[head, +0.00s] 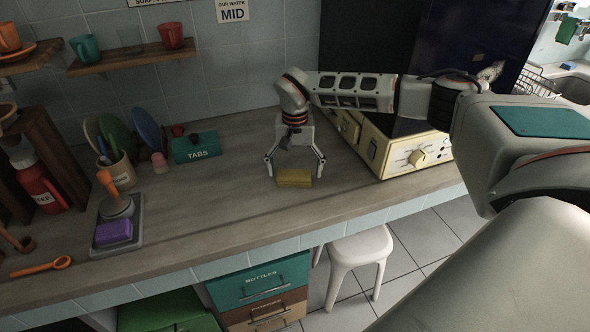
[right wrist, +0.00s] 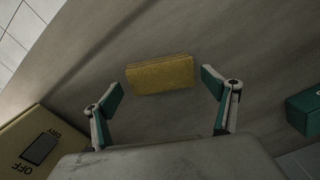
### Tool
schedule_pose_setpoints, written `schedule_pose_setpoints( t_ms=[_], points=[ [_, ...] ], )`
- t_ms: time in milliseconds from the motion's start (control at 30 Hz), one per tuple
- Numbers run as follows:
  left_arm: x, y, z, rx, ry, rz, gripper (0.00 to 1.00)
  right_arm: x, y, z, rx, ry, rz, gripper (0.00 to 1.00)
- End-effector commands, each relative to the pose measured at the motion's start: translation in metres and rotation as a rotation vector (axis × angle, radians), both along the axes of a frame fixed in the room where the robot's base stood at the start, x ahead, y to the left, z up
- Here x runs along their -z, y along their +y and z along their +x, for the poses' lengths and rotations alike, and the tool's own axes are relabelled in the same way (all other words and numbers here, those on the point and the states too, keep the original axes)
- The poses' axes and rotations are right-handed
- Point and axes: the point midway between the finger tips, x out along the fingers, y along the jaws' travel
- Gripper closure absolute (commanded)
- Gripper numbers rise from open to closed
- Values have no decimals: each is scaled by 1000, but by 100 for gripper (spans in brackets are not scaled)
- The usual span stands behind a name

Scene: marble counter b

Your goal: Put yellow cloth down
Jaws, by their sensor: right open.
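The yellow cloth (head: 294,178) lies on the counter as a small folded block. It also shows in the right wrist view (right wrist: 160,75), flat on the counter, ahead of the fingertips. My right gripper (head: 295,168) is over the counter just behind the cloth, with its fingers spread to either side. A gap shows between each finger and the cloth. My left gripper is not in view.
A cream appliance (head: 415,152) stands right of my right gripper. A green TABS box (head: 196,147) sits to the left. A tray (head: 130,238) with a purple sponge (head: 113,232) is farther left. The counter between is clear. A white stool (head: 358,250) stands below the front edge.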

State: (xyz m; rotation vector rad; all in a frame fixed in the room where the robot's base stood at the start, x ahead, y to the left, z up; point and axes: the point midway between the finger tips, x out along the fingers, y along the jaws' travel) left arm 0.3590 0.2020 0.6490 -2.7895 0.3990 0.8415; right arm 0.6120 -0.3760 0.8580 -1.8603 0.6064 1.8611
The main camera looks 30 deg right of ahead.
Motion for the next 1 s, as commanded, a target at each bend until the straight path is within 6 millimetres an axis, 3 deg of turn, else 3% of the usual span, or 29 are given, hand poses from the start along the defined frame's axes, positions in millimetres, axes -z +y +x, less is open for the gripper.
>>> schedule_pose_setpoints(
  t_ms=[233, 700, 1000],
  points=[
    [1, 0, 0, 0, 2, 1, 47, -10, 0, 1, -1, -3, 0, 14],
    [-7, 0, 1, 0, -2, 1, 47, -99, 0, 1, 0, -4, -1, 14],
    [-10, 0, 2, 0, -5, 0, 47, -122, 0, 0, 0, 0, 0, 14]
  ],
)
